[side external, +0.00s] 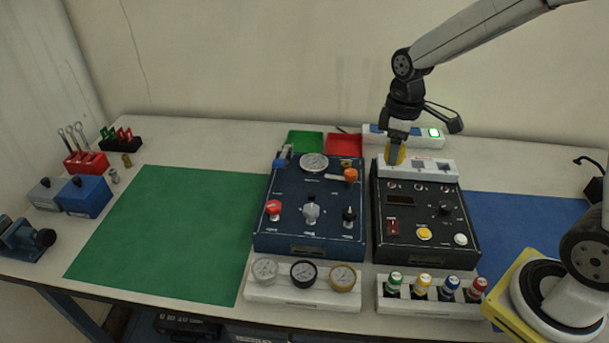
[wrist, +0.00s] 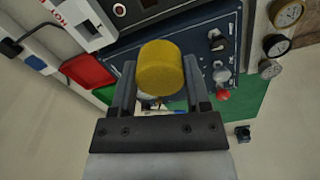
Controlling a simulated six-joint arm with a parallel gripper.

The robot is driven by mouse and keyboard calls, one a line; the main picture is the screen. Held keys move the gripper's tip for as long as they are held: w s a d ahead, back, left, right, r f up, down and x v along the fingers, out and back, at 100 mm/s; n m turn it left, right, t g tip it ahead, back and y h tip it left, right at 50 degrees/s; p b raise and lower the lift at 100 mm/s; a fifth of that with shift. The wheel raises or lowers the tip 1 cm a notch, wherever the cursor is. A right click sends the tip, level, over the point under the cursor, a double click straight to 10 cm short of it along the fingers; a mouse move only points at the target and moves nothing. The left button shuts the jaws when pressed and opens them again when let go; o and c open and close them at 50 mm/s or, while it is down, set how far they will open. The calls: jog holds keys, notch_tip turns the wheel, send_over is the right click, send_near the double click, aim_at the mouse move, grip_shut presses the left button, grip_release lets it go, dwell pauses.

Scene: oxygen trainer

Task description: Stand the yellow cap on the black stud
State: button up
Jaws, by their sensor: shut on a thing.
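The yellow cap (side external: 395,157) is a short cylinder held between the fingers of my gripper (side external: 396,148), above the back of the black control box. In the wrist view, the yellow cap (wrist: 160,68) is between the two fingers of my gripper (wrist: 159,78). The blue panel carries a black upright fitting (side external: 349,215) at its right, beside a grey one and a red-topped one. This may be the black stud, but I cannot tell for sure. A dark fitting on that panel also shows in the wrist view (wrist: 216,42). The cap is apart from it.
The blue panel (side external: 262,238) and black control box (side external: 380,255) stand side by side. In front are a rack of gauges (side external: 302,297) and several colour-topped bottles (side external: 436,288). Green (side external: 306,140) and red (side external: 344,144) trays are behind. The green mat (side external: 165,235) is clear.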

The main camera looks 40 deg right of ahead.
jog(key=shift+w, duration=0.1)
jog(key=w+a+f, duration=0.1)
jog(key=w+a, duration=0.4)
jog(key=w, duration=0.1)
send_over(311, 194)
notch_tip(311, 194, down, 3)
jog(key=shift+r, duration=0.2)
jog(key=shift+f, duration=0.1)
dwell(0.3)
jog(key=shift+f, duration=2.4)
jog(key=shift+f, duration=2.15)
jog(key=o, duration=1.3)
jog(key=shift+r, duration=0.1)
